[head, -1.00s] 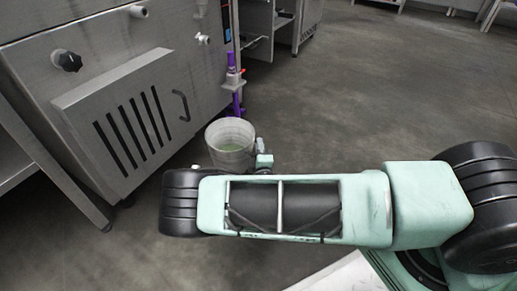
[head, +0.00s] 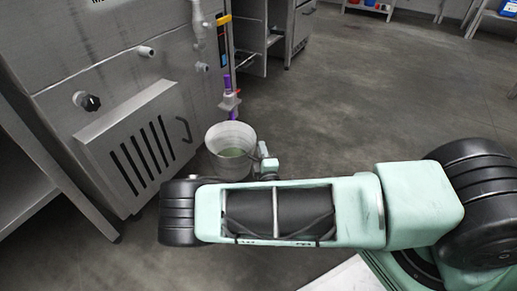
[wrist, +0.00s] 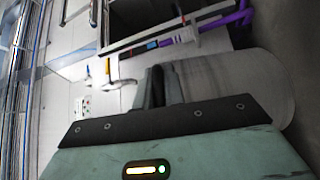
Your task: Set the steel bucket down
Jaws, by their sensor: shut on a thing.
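The steel bucket (head: 232,137) is pale grey and looks upright in the head view, with something greenish inside. It is in front of the steel machine, beyond my forearm. My gripper (head: 265,160) is at its right side. In the wrist view, the bucket (wrist: 250,80) fills the right side as a blurred grey wall. My gripper's fingers (wrist: 157,88) are together at its edge, shut on it. My forearm hides the lower part of the bucket in the head view, so I cannot tell whether its base touches the floor.
A steel machine (head: 60,60) with a slatted panel stands at the left. A purple hose or fitting (head: 229,100) hangs just behind the bucket. A steel bench leg (head: 85,200) is at the lower left. Grey floor (head: 370,95) is open to the right.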

